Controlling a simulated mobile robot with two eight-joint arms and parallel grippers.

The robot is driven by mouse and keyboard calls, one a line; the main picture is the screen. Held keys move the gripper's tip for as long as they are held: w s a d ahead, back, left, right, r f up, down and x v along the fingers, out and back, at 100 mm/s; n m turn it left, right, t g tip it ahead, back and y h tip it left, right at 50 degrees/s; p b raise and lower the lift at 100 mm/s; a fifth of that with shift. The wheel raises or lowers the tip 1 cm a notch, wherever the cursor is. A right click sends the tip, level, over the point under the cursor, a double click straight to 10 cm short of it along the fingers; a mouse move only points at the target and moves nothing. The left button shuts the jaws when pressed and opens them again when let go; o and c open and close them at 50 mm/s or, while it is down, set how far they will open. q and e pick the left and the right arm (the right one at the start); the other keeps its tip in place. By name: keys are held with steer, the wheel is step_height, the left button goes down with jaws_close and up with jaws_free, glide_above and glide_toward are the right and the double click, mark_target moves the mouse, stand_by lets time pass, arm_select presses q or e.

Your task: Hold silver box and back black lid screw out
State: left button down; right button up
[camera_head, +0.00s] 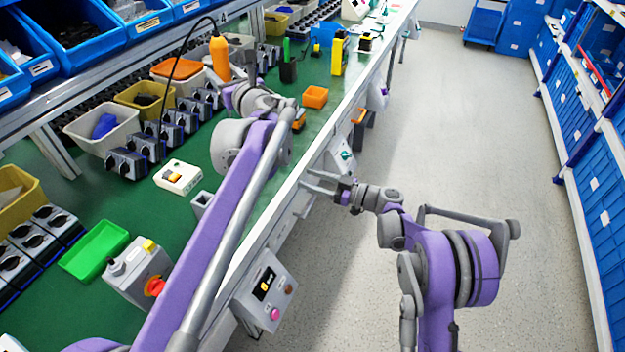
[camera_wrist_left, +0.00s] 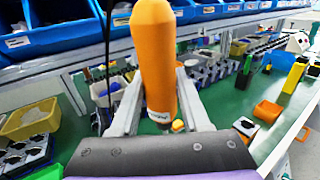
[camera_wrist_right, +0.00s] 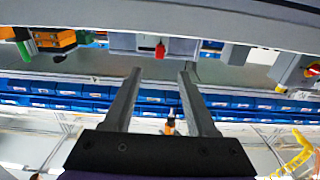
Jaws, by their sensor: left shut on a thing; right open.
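My left gripper (camera_head: 218,82) is shut on an orange power screwdriver (camera_head: 219,58), held upright above the green table. The screwdriver (camera_wrist_left: 155,50) stands between the left fingers in the left wrist view, with a black cord at its top; its lower tip is hidden. My right gripper (camera_head: 308,182) is open and empty at the table's front edge; its fingers (camera_wrist_right: 160,78) are apart in the right wrist view. Silver boxes with black tops and rotary knobs stand in a row (camera_head: 125,165) behind the left arm and at the far left (camera_head: 38,238). I cannot tell which is meant.
A grey box with a red button (camera_head: 140,272), a green tray (camera_head: 94,250), a white switch box (camera_head: 178,177) and a small open grey box (camera_head: 201,204) are on the table. Blue bins (camera_head: 75,25) line the shelf behind. The floor (camera_head: 470,150) to the right is clear.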

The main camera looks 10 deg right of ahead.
steer(key=x, duration=1.2)
steer(key=shift+d, duration=0.1)
jaws_close()
stand_by(1.0)
stand_by(0.4)
stand_by(1.7)
